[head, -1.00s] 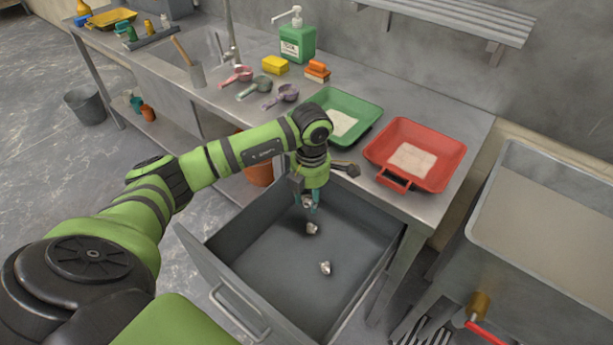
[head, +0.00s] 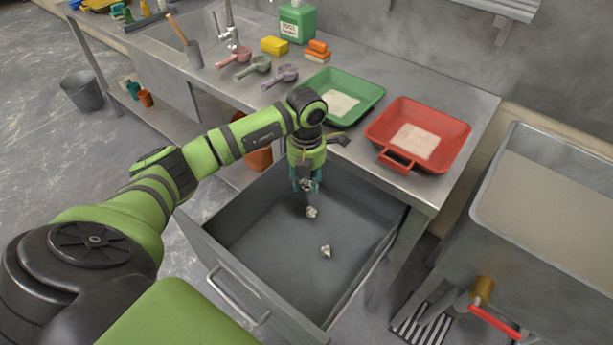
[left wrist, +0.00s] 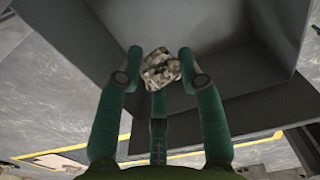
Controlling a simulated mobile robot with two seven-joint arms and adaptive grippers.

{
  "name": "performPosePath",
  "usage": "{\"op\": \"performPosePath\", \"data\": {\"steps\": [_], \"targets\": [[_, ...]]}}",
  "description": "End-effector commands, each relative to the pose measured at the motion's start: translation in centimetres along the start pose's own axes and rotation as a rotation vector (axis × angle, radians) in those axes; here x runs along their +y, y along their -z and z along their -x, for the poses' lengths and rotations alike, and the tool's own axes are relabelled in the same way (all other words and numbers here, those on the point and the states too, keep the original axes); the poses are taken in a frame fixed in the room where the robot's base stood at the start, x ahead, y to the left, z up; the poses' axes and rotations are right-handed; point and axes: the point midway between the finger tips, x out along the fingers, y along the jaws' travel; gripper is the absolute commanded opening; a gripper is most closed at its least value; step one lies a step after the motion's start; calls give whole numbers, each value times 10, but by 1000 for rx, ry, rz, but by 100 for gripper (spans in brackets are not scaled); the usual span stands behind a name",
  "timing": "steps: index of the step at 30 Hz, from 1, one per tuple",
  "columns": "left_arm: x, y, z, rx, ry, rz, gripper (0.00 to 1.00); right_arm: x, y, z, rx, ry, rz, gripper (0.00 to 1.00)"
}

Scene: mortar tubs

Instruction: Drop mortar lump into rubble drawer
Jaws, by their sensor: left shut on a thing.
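My left gripper (head: 306,185) hangs fingers down over the open grey drawer (head: 245,258), near its back edge by the bench. Its teal fingers are closed around a grey-white mortar lump (left wrist: 160,68), which shows between the fingertips in the left wrist view. In the head view the fingers mostly hide that lump. Two more lumps lie apart on the drawer floor: one (head: 311,212) just below the gripper in the picture, the other (head: 326,251) nearer the middle. My right gripper is not in view.
The metal bench (head: 215,92) behind the drawer holds a green tub (head: 368,105), a red tub (head: 452,155), scoops and sponges. A large trough (head: 515,235) stands at the right. The drawer's front and right floor is clear.

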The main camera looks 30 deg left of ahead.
Motion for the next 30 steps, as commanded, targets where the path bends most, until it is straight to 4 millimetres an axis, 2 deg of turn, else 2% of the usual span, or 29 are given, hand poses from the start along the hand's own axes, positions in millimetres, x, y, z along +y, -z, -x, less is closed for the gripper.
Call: {"op": "performPosePath", "data": {"steps": [8,9,10,11,23,26,30], "targets": [[0,0,-2,-1,0,-1,4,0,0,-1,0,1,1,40],[0,0,-2,-1,0,-1,50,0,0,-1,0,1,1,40],[0,0,-2,0,0,-1,62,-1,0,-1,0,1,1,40],[0,0,-2,-1,0,-1,65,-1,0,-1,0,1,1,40],[0,0,3,-1,0,-1,65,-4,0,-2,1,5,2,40],[0,-1,16,-4,-1,-1,65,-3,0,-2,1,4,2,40],[1,-1,46,-6,-2,-1,65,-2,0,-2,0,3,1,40]]}}
